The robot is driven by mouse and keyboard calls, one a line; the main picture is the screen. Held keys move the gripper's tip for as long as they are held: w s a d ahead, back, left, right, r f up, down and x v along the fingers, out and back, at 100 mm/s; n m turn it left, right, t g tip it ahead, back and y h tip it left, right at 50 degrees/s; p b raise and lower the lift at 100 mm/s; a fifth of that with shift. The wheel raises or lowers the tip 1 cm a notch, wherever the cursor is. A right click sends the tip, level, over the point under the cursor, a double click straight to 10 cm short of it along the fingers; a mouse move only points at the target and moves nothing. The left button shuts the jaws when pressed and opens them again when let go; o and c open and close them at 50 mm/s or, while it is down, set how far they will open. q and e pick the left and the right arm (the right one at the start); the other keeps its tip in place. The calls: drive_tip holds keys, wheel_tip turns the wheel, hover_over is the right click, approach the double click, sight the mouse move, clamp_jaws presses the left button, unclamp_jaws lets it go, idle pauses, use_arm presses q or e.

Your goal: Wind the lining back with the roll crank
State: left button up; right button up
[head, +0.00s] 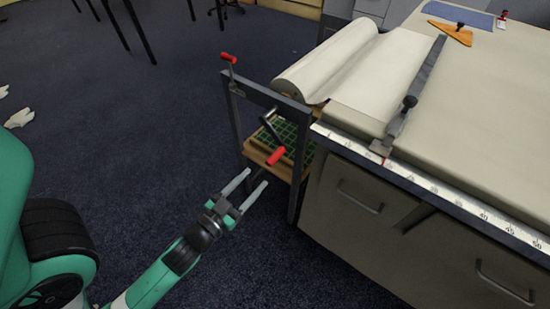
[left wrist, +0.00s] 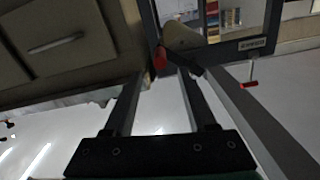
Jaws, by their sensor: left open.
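A black crank arm (head: 270,128) with a red grip (head: 276,156) sticks out from the side of the dark roll stand, below its top bar. A cream roll of lining (head: 325,62) lies across the stand, its sheet running onto the table. My left gripper (head: 257,177) is open and empty, just below and left of the red grip, apparently apart from it. In the left wrist view the red grip (left wrist: 160,58) shows beyond and between the open fingers (left wrist: 158,84). My right gripper is not in view.
A second red handle (head: 228,57) stands on the stand's far corner post. The dark stand frame (head: 263,93) and the table's ruler edge (head: 430,184) border the crank. A shelf holds a green gridded mat (head: 284,133).

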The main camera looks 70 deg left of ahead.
sight(266, 166)
use_arm(q)
drive_tip(key=p+x, duration=0.1)
drive_tip(key=x, duration=0.3)
drive_tip(key=shift+r+p, duration=0.4)
drive_tip(key=x, duration=0.6)
drive_tip(key=shift+w+a+f, duration=0.15)
drive_tip(key=shift+w+f, duration=0.1)
drive_tip(key=shift+f, duration=0.05)
clamp_jaws()
idle(0.4)
